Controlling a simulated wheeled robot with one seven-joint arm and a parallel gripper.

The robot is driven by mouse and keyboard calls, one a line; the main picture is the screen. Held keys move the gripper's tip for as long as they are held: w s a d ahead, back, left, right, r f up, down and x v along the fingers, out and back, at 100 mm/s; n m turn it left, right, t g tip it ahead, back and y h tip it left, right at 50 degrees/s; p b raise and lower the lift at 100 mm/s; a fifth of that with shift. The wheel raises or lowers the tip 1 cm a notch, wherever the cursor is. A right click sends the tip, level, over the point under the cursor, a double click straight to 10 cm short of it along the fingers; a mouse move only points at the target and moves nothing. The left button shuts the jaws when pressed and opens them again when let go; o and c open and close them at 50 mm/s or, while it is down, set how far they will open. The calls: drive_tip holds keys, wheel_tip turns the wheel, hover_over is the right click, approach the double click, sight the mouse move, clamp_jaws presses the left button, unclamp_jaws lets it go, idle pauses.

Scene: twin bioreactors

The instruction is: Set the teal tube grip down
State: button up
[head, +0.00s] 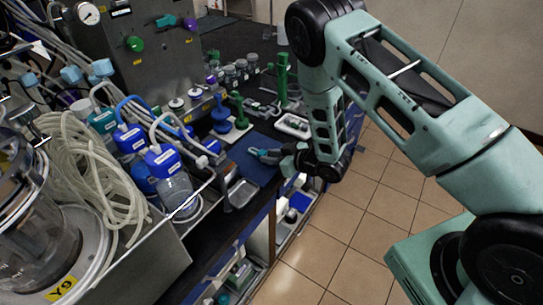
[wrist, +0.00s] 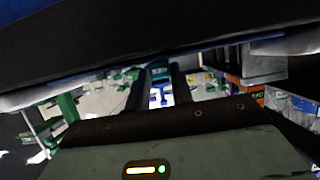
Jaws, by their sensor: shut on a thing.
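My gripper (head: 283,157) reaches in from the right, low over the blue mat (head: 245,168) on the dark bench. The teal tube grip (head: 264,154) shows at its fingertips, with a paler part at its left end. In the wrist view my gripper (wrist: 158,80) has its two dark fingers on either side of the teal tube grip (wrist: 158,66). The fingers hide part of the grip. I cannot tell whether the grip touches the mat.
A metal tray (head: 242,193) lies at the mat's near edge, and a white tray with small items (head: 293,125) lies behind. A green stand (head: 283,80) and blue-capped bottles (head: 165,160) stand nearby. The bench edge drops to the tiled floor on the right.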

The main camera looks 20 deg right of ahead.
drive_tip(key=shift+f, duration=0.15)
drive_tip(key=o, duration=1)
